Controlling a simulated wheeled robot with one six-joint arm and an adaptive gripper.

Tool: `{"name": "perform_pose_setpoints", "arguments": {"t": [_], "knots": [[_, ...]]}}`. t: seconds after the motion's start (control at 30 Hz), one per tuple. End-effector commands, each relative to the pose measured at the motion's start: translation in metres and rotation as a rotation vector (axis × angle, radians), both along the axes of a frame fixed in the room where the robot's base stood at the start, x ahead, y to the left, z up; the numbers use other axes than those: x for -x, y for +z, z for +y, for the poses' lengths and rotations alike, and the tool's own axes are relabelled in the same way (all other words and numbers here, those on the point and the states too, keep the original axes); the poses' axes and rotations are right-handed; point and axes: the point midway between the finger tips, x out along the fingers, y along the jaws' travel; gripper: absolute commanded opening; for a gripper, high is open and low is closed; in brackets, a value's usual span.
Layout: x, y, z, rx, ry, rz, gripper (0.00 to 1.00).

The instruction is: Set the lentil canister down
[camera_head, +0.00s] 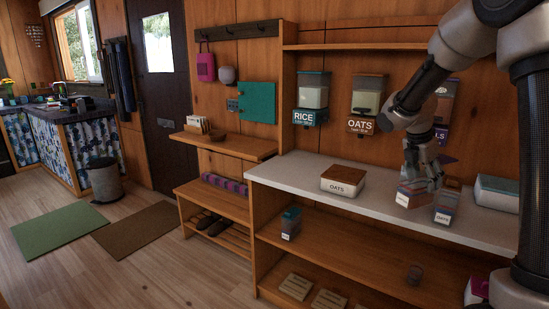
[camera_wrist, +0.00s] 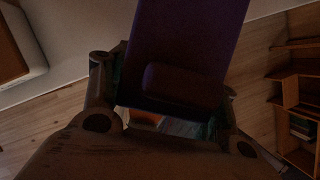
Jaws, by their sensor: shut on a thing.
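My gripper (camera_head: 422,178) is at the right part of the white counter (camera_head: 300,172), pointing down. It is shut on a canister (camera_head: 408,194), which I take to be the lentil canister; its label is too small to read. In the wrist view a dark purple thing (camera_wrist: 185,50) lies between the fingers. The held canister's base is at or just above the counter; I cannot tell whether it touches. My fingers hide its upper part.
A canister marked OATS (camera_head: 445,212) stands close to the right of the held one. A wide OATS box (camera_head: 343,180) with a brown lid is to the left, with bare counter between. A teal-lidded container (camera_head: 497,194) is at the right. Dispensers (camera_head: 365,100) hang behind.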

Motion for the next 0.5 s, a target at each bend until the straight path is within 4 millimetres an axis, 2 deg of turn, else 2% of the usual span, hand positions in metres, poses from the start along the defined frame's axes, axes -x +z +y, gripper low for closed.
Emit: {"name": "perform_pose_setpoints", "arguments": {"t": [0.23, 0.5], "knots": [[0.005, -0.006, 0.004, 0.001, -0.423, 0.001, 0.26], [0.009, -0.026, 0.017, 0.002, -0.922, 0.002, 0.26]]}}
